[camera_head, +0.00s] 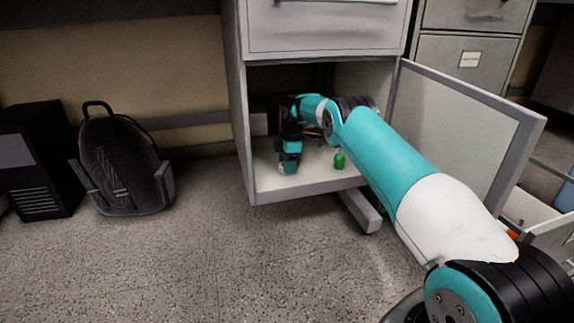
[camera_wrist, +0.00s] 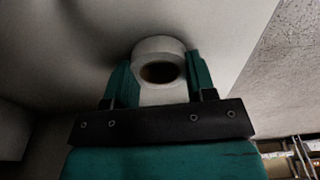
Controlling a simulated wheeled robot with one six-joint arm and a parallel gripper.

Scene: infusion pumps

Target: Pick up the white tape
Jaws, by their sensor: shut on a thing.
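The white tape (camera_wrist: 158,47) is a white roll with a dark round hole, seen between the two teal fingers of my gripper (camera_wrist: 160,75) in the wrist view. The fingers are shut on it, one on each side. It is at or just above the pale cabinet floor; I cannot tell if it touches. In the head view my gripper (camera_head: 289,163) is inside the open lower compartment, pointing down near its front left. A small pale part of the tape (camera_head: 284,169) shows at the fingertips there; the rest is hidden.
A small green object (camera_head: 339,160) stands on the cabinet floor (camera_head: 310,183), right of my gripper. The open door (camera_head: 455,130) is to the right, and the drawer (camera_head: 325,26) is above. A black backpack (camera_head: 120,165) stands on the floor at left.

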